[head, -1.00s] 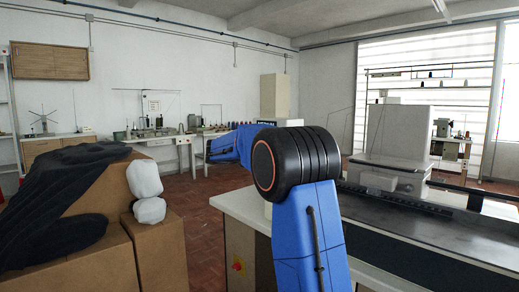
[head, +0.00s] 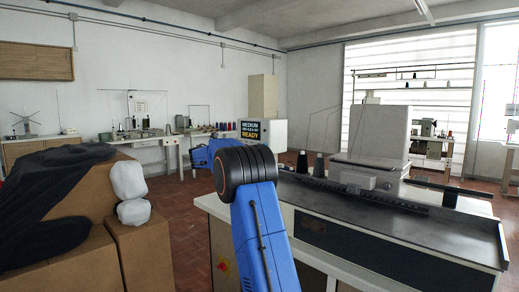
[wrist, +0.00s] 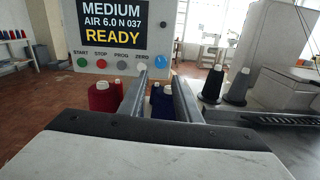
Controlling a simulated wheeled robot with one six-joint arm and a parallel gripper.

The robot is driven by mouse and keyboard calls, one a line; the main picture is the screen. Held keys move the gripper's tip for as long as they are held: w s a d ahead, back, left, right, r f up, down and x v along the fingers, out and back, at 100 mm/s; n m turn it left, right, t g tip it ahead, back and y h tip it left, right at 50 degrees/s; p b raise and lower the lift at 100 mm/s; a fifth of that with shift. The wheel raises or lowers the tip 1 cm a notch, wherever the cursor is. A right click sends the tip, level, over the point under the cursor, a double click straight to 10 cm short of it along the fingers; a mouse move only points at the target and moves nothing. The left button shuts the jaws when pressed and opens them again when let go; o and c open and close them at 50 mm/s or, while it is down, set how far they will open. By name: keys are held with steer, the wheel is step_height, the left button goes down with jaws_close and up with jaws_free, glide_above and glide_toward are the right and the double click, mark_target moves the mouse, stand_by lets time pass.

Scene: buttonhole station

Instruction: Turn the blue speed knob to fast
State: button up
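In the wrist view, the control panel (wrist: 120,58) faces me, with a dark display (wrist: 115,25) reading MEDIUM, AIR 6.0 N 037, READY. The blue knob (wrist: 160,62) is at the panel's lower right, right of the button row. Its pointer is too small to read. My gripper (wrist: 157,74) is open, its two grey fingers pointing toward the panel with the knob visible between and beyond their tips. The fingers look apart from the knob. In the head view, the panel and display (head: 237,130) show behind my arm; my gripper is hidden there.
Green, red and grey buttons sit left of the knob. Dark cones (wrist: 212,84) stand right, near the sewing machine (head: 375,140). Cardboard boxes (head: 80,265) are at left.

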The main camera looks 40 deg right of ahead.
steer(key=d, duration=1)
steer(key=shift+w, duration=0.35)
jaws_close()
